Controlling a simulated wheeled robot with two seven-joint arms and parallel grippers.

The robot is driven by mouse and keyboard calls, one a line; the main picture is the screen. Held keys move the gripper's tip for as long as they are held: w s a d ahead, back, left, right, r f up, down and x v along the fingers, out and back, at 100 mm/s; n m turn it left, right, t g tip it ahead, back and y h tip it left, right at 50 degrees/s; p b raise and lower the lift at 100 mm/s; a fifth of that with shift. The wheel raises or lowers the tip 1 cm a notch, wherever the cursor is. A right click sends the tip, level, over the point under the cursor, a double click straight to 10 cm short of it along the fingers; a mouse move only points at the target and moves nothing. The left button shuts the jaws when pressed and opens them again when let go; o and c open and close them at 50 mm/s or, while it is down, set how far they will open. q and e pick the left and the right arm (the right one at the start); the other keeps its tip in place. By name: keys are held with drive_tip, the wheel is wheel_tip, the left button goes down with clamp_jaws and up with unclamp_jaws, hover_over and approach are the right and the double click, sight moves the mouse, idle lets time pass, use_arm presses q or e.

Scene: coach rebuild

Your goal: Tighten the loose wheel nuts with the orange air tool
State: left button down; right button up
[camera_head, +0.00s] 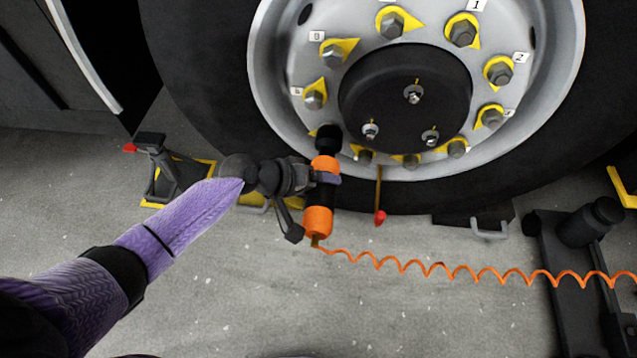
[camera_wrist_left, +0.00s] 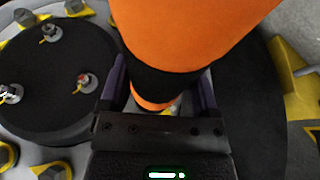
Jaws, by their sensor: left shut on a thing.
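The orange air tool (camera_head: 319,222) is upright in my left gripper (camera_head: 325,180), which is shut around its dark middle band. Its black socket end (camera_head: 328,138) points up at the lower left rim of the wheel (camera_head: 270,60); whether it touches a nut there cannot be told. The tool (camera_wrist_left: 190,30) also fills the top of the left wrist view, between the two fingers (camera_wrist_left: 160,90). Wheel nuts with yellow pointers ring the black hub (camera_head: 400,95), among them the nuts (camera_head: 333,55), (camera_head: 314,99) and (camera_head: 462,33). Small numbered tags sit beside several nuts. My right gripper is out of view.
A coiled orange hose (camera_head: 440,270) runs from the tool's lower end to the right edge. A dark stand (camera_head: 160,165) is at left, and a black jack-like device (camera_head: 580,240) at right. A red-tipped rod (camera_head: 380,217) hangs below the wheel. The grey floor is otherwise mostly clear.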

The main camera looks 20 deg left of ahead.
sight(307, 215)
use_arm(q)
drive_tip(key=shift+w+a+r, duration=0.15)
drive_tip(key=shift+w, duration=0.35)
idle(1.6)
idle(3.8)
drive_tip(key=shift+s+d+r+p, duration=0.1)
drive_tip(key=shift+s+d+p, duration=0.1)
drive_tip(key=shift+s+p, duration=0.35)
drive_tip(key=shift+s+d+r+p, duration=0.1)
drive_tip(key=shift+s+d+p, duration=0.1)
drive_tip(key=shift+s+p, duration=0.35)
drive_tip(key=shift+s+d+f+p, duration=0.1)
drive_tip(key=shift+s+d+p, duration=0.2)
drive_tip(key=shift+s, duration=0.4)
drive_tip(key=shift+s+d+p, duration=0.1)
drive_tip(key=shift+s+p, duration=0.25)
drive_tip(key=shift+s, duration=0.3)
drive_tip(key=shift+s+d+f+p, duration=0.15)
drive_tip(key=shift+s+p, duration=0.2)
drive_tip(key=shift+s, duration=0.35)
drive_tip(key=shift+s+d, duration=0.1)
drive_tip(key=shift+s, duration=0.4)
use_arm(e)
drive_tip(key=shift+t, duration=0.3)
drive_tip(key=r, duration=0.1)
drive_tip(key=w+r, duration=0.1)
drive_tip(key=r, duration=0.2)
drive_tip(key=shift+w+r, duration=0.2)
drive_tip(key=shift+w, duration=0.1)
